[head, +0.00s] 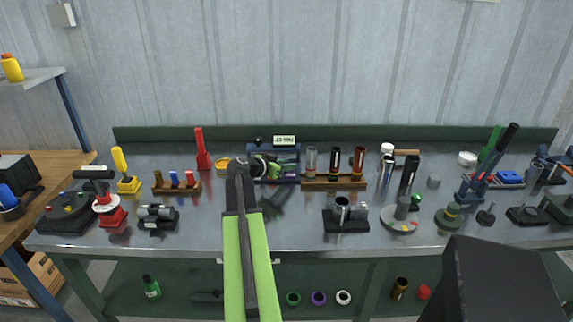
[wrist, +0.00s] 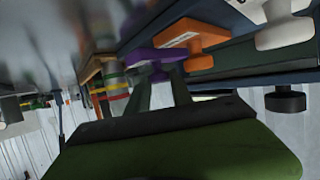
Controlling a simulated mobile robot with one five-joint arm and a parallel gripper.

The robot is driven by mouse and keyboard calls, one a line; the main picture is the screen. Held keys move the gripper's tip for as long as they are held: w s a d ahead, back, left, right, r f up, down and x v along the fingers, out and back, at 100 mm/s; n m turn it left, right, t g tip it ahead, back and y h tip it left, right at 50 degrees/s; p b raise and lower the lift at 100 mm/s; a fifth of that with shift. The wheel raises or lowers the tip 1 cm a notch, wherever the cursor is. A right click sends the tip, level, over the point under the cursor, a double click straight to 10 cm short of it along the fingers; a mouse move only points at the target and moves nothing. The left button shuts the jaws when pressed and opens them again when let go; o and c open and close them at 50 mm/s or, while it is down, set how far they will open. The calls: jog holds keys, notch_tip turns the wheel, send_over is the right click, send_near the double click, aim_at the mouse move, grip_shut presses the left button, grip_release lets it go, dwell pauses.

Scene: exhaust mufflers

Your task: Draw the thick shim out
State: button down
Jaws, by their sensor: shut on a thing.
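A dark blue rack (head: 287,152) stands at the back of the bench, partly hidden by my arm. In the wrist view, handled pieces that look like shims sit in a row: a purple one (wrist: 160,61), an orange one (wrist: 192,45) and a white one (wrist: 285,28). Their small labels are too blurred to read, so I cannot tell which is thick. My gripper (wrist: 160,76) is shut on the purple piece's handle, one dark finger on each side. In the head view my gripper (head: 274,169) is at the rack, and the contact there is too small to make out.
A wooden rack (head: 333,183) with upright tubes stands close on the right. A wooden holder (head: 177,187) with coloured pegs and a red tool (head: 202,150) are to the left. A black fixture (head: 345,222) stands in front right. The steel bench (head: 200,235) is bare along its front.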

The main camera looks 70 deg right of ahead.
jog(key=shift+s+a+f, duration=0.15)
jog(key=shift+s+a, duration=0.05)
jog(key=c, duration=1.5)
grip_release()
jog(key=p+v, duration=0.3)
jog(key=v, duration=0.5)
jog(key=p+v, duration=0.3)
jog(key=v, duration=0.6)
jog(key=shift+w+a+r+p, duration=0.1)
jog(key=shift+w+r+p, duration=0.1)
jog(key=shift+r+p, duration=0.15)
jog(key=shift+s, duration=0.1)
